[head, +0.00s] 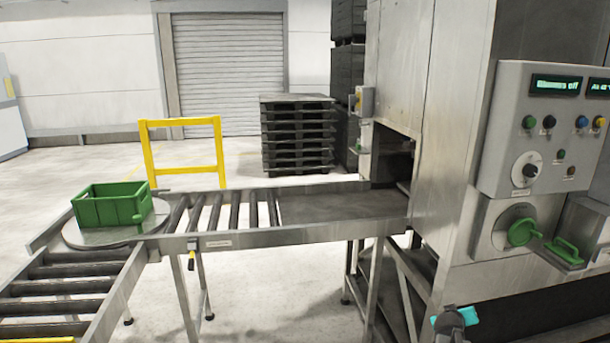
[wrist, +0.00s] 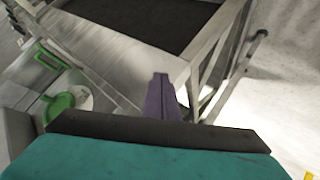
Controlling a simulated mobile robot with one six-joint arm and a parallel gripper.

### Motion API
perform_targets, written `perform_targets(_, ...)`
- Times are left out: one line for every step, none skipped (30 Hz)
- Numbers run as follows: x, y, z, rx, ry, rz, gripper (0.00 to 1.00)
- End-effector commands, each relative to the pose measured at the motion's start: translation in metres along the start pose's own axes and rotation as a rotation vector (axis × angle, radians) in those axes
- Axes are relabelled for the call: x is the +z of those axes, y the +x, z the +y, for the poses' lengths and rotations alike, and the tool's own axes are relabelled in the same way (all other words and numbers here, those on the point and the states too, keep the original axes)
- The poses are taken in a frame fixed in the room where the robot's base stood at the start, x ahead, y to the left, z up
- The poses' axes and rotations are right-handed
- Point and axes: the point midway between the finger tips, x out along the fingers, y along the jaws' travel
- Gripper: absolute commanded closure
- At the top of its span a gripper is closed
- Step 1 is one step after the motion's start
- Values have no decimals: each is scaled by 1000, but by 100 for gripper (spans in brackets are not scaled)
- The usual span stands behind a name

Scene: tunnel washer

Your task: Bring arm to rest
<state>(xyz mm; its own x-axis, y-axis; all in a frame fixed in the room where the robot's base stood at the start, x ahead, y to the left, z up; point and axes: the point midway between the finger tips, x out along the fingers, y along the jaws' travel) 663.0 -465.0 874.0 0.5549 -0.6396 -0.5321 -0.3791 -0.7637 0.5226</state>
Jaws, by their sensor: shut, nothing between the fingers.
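My gripper (wrist: 161,82) shows in the wrist view as dark fingers closed together, with nothing held between them. It is in open air in front of the steel washer housing (head: 440,150). In the head view, a dark and teal part of my arm shows at the bottom edge, below the control panel (head: 540,130). Most of the arm is out of the frame there, and I cannot make out the fingertips in that view.
A green crate (head: 113,212) sits on a round plate (head: 75,236) on the roller conveyor (head: 160,246). Green handles (head: 522,232) stick out from the washer. A yellow barrier (head: 219,152) and stacked pallets (head: 297,140) stand behind. Bare floor shows below the conveyor.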

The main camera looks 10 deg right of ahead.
Motion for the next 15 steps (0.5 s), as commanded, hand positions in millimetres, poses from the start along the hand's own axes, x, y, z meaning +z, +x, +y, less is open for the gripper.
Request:
perform_targets(15, -1, -25, -30, -1, -32, 100)
perform_targets(23, -1, -38, -45, -2, -53, 100)
perform_targets(34, -2, -54, -67, -2, -81, 100)
perform_targets(42, -4, -67, -82, -3, -100, 100)
perform_targets(50, -5, -79, -98, -4, -121, 100)
perform_targets(62, -8, -96, -119, -6, -149, 100)
perform_targets(70, -10, -108, -135, -8, -170, 100)
perform_targets(79, -12, -120, -151, -9, -191, 100)
perform_targets(90, -16, -136, -171, -14, -220, 100)
perform_targets(100, -19, -147, -186, -16, -242, 100)
perform_targets(109, -23, -159, -202, -19, -264, 100)
perform_targets(121, -28, -174, -222, -25, -293, 100)
perform_targets(130, -32, -185, -237, -28, -315, 100)
perform_targets(140, -36, -196, -252, -33, -338, 100)
perform_targets(152, -42, -211, -272, -38, -368, 100)
